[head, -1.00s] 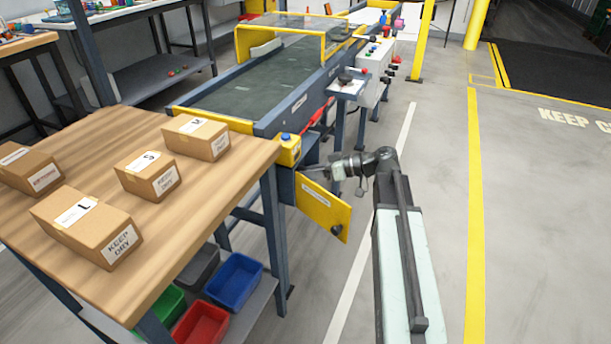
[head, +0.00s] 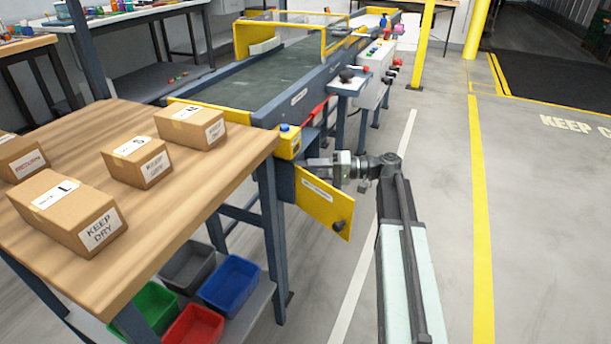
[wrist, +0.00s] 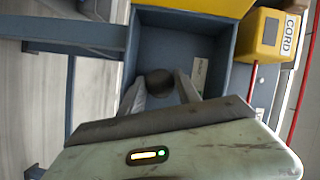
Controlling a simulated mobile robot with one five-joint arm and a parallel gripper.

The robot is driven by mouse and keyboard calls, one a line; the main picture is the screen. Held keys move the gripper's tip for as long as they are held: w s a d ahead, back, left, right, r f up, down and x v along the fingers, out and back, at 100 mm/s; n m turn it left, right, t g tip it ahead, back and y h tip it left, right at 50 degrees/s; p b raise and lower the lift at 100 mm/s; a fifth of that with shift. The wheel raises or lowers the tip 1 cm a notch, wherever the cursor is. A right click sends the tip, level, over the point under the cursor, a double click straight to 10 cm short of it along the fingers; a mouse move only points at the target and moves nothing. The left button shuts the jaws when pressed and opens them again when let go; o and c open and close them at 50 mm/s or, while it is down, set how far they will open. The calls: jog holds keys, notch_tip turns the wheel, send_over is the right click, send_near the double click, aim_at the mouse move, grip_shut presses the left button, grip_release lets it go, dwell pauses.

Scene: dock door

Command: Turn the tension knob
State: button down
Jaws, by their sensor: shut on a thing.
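The tension knob (wrist: 160,82) shows in the wrist view as a dark round knob inside a blue-grey recessed box (wrist: 182,18). My gripper (wrist: 161,88) has one finger on each side of it and is shut on it. In the head view my gripper (head: 312,168) reaches left into the conveyor's end, just above the open yellow door (head: 323,204). The knob is hidden in that view. A small label (wrist: 200,74) is on the box's inner wall, right of the knob.
A yellow box marked CORD (wrist: 268,36) sits right of the recess, with a red cord (wrist: 251,85) below it. The wooden table (head: 170,235) with cartons stands left of my arm. Colored bins (head: 230,283) are below it. The floor at right is clear.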

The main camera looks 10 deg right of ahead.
jog(key=shift+f+m+b, duration=0.1)
jog(key=shift+m+b, duration=0.2)
jog(key=shift+m, duration=0.3)
jog(key=shift+y, duration=0.3)
jog(key=c, duration=0.9)
grip_release()
